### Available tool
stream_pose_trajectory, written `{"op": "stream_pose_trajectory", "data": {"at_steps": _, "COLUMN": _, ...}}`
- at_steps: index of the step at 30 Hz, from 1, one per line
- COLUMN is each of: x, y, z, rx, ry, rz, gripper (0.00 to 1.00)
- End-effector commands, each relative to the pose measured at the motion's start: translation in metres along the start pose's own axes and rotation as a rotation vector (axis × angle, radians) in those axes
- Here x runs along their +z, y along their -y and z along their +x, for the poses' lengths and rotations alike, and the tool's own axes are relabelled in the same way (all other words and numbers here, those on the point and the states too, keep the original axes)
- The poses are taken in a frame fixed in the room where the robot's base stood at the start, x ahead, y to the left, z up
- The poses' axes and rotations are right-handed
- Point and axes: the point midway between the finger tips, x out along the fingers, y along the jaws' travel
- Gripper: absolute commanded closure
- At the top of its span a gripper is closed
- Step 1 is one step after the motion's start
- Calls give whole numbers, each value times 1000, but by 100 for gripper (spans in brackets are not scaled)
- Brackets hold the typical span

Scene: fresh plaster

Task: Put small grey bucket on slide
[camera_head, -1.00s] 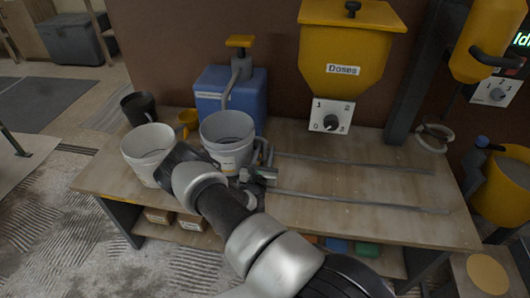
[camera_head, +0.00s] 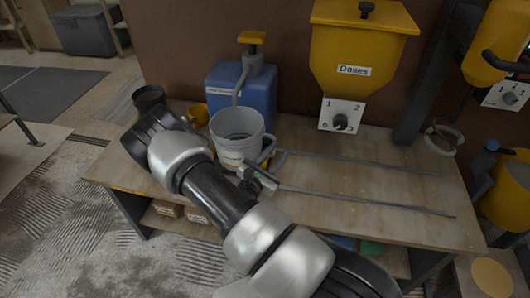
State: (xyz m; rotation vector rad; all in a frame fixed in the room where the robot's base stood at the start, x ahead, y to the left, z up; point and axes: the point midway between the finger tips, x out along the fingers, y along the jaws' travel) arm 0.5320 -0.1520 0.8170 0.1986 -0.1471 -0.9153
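A light grey bucket (camera_head: 231,149) with a pale label stands upright on the workbench, left of the slide and in front of the blue pump tank. The slide shows as two thin metal rails (camera_head: 365,202) running to the right, with bare bench between them. My arm crosses the foreground and covers the bench's left part.
The blue pump tank (camera_head: 262,98) and yellow Doses hopper (camera_head: 357,55) stand behind. A dark bucket (camera_head: 148,95) and a small yellow cup (camera_head: 198,113) are at the back left. Yellow vessels are at the right. The bench (camera_head: 400,225) around the rails is clear.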

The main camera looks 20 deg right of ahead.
Motion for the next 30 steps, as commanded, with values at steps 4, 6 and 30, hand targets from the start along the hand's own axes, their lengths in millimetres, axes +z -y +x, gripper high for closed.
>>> {"op": "stream_pose_trajectory", "data": {"at_steps": 4, "x": 86, "y": 25, "z": 4, "rx": -326, "ry": 27, "rz": 233, "gripper": 69}}
{"op": "stream_pose_trajectory", "data": {"at_steps": 6, "x": 117, "y": 41, "z": -3, "rx": -470, "ry": 19, "rz": 339, "gripper": 69}}
{"op": "stream_pose_trajectory", "data": {"at_steps": 30, "x": 311, "y": 58, "z": -230, "rx": -1378, "ry": -686, "rz": 1706, "gripper": 69}}
